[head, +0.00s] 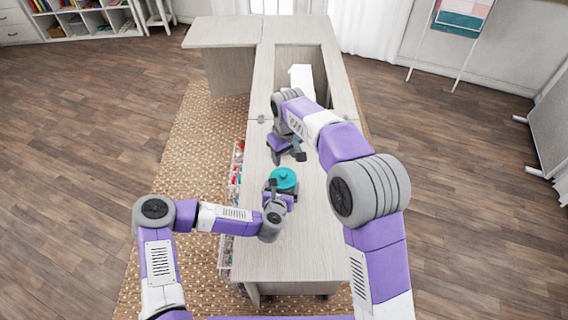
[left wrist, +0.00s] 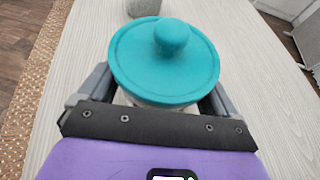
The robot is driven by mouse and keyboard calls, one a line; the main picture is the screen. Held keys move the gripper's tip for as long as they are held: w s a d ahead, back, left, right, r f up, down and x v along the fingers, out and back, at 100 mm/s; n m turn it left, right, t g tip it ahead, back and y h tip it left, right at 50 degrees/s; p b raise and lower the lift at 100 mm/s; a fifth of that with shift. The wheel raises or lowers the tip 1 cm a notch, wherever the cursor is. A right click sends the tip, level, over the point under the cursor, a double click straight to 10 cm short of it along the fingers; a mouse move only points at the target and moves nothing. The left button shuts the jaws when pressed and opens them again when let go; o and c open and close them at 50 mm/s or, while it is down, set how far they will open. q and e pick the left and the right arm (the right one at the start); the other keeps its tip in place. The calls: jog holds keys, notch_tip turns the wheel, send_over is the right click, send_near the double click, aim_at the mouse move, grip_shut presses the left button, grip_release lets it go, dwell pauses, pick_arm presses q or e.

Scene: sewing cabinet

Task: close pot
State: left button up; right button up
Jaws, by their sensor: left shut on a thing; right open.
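The pot (left wrist: 150,101) stands on the wooden cabinet top, mostly hidden under a teal lid (left wrist: 165,62) with a round knob. The lid also shows in the head view (head: 284,178). It lies over the pot's mouth; I cannot tell whether it is fully seated. My left gripper (head: 281,188) is shut around the pot, one finger on each side below the lid, as the left wrist view shows. My right gripper (head: 288,152) is open and empty, beyond the pot and apart from the lid.
The pale cabinet top (head: 285,245) is clear on the near side. A white object (head: 302,78) stands in the recess at the far end. Bins with colourful items (head: 236,172) line the left side. A grey rounded thing (left wrist: 143,7) is beyond the lid.

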pick_arm(q)
jog(key=o, duration=1.2)
pick_arm(e)
notch_tip(320, 180, up, 2)
jog(key=shift+s, duration=0.15)
pick_arm(q)
jog(key=shift+s, duration=0.15)
jog(key=p+v, duration=0.1)
jog(key=v, duration=0.6)
jog(key=shift+s+r, duration=0.1)
jog(key=shift+s, duration=0.05)
pick_arm(e)
jog(key=shift+r, duration=0.6)
